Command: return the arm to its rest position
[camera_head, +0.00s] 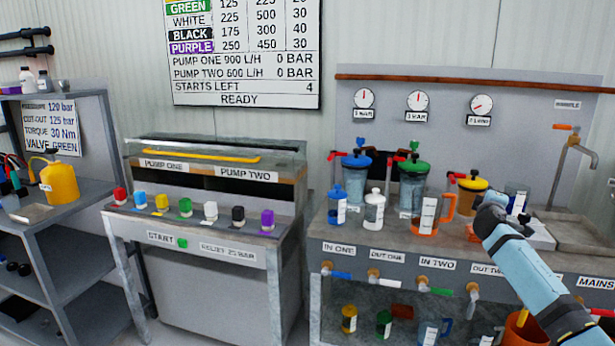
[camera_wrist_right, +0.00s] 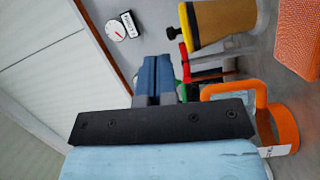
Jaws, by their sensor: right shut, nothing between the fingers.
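My right arm (camera_head: 530,265), light blue, comes in from the lower right of the head view over the right bench. Its gripper (camera_head: 490,202) is up beside the orange jug (camera_head: 426,216) and in front of the yellow-topped canister (camera_head: 472,192). In the right wrist view the two fingers (camera_wrist_right: 157,68) are shut together with nothing between them. The orange jug's handle (camera_wrist_right: 262,95) shows at the right of that view, apart from the fingertips. My left gripper is not in view.
Blue (camera_head: 337,206) and white (camera_head: 374,210) bottles stand on the right bench, with blue-lidded (camera_head: 356,178) and green-lidded (camera_head: 412,180) canisters behind. A sink (camera_head: 570,232) with a tap lies to the right. The pump console (camera_head: 205,235) with several coloured knobs stands at centre-left.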

